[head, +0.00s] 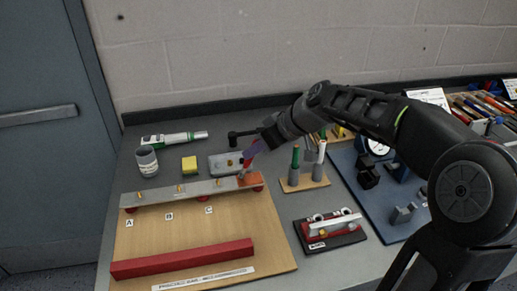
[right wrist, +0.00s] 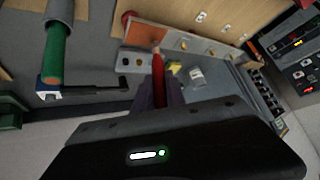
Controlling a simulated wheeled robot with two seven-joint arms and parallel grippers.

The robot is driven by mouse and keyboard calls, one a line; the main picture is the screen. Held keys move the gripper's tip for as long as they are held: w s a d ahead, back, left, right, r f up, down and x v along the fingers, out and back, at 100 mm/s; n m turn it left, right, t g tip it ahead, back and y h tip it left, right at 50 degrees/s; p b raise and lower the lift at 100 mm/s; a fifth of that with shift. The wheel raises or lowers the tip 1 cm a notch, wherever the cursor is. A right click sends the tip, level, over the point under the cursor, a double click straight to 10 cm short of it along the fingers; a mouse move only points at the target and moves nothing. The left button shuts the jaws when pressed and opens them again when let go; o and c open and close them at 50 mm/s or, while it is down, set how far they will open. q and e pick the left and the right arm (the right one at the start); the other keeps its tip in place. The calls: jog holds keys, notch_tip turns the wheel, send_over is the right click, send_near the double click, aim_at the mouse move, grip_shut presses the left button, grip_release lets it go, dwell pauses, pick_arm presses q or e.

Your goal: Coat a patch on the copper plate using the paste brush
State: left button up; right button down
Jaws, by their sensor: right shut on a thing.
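The copper plate (head: 255,181) is the orange-brown right end of a long grey bar on the wooden board. It also shows in the right wrist view (right wrist: 140,32), with a darker brown patch near the brush tip. My right gripper (head: 252,155) is shut on the paste brush, which has a red handle (right wrist: 158,72). The brush points down at the plate, its tip at or just above the surface; I cannot tell whether it touches. The jaws (right wrist: 158,95) hide part of the handle. My left gripper is in neither view.
The grey bar (head: 186,190) carries small brass studs by labels A, B and C. A red bar (head: 183,259) lies in front. A white jar (head: 147,161), yellow block (head: 189,163) and grey block (head: 220,163) stand behind. A wooden stand (head: 304,182) with upright tools is close at right.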

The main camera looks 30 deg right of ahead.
jog(key=shift+s+d+b, duration=0.2)
jog(key=shift+d+b, duration=0.15)
jog(key=shift+d, duration=0.4)
jog(key=shift+a, duration=0.15)
jog(key=shift+w+a, duration=0.2)
jog(key=shift+a, duration=0.5)
jog(key=shift+s+d+b, duration=0.2)
jog(key=shift+d+b, duration=0.2)
jog(key=shift+d, duration=0.4)
